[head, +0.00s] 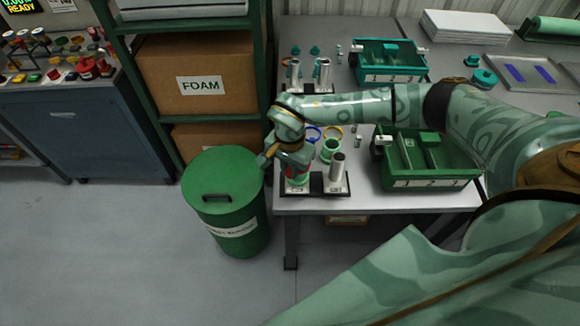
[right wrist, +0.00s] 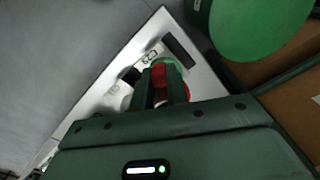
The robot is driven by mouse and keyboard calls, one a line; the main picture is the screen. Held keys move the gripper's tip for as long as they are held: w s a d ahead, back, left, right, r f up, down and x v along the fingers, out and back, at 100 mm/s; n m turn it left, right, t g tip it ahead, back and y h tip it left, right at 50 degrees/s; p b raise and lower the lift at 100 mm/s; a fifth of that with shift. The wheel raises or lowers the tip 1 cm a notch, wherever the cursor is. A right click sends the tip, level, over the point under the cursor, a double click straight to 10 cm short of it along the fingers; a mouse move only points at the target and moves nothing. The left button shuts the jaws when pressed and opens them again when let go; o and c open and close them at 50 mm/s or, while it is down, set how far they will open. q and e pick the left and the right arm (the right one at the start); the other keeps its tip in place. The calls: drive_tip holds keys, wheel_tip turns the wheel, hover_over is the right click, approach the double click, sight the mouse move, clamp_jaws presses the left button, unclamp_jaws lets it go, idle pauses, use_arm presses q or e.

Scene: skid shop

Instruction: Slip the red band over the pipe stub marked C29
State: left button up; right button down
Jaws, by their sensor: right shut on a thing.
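My right gripper (head: 291,168) is over the near left corner of the workbench, shut on the red band (head: 290,172). In the right wrist view the band (right wrist: 158,75) shows red between and beside the fingers (right wrist: 160,92). The gripper is at the left pipe stub (head: 304,181), which is mostly hidden, with green around it below the red. I cannot tell whether the band is around the stub or just above it. A bare grey pipe stub (head: 337,169) stands upright to the right. My left gripper is not in view.
A blue ring (head: 313,132), a yellow ring (head: 334,131) and a green ring (head: 330,150) are behind the stubs. A green divided bin (head: 432,183) stands to the right. A green drum (head: 224,185) stands on the floor left of the workbench (head: 380,202).

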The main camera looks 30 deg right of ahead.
drive_tip(key=shift+f, duration=0.3)
idle(0.4)
drive_tip(key=shift+f, duration=0.75)
idle(0.6)
drive_tip(key=shift+f+b, duration=0.25)
drive_tip(key=shift+b, duration=0.05)
drive_tip(key=shift+f, duration=0.8)
idle(0.6)
drive_tip(key=c, duration=0.9)
unclamp_jaws()
drive_tip(key=shift+r, duration=0.1)
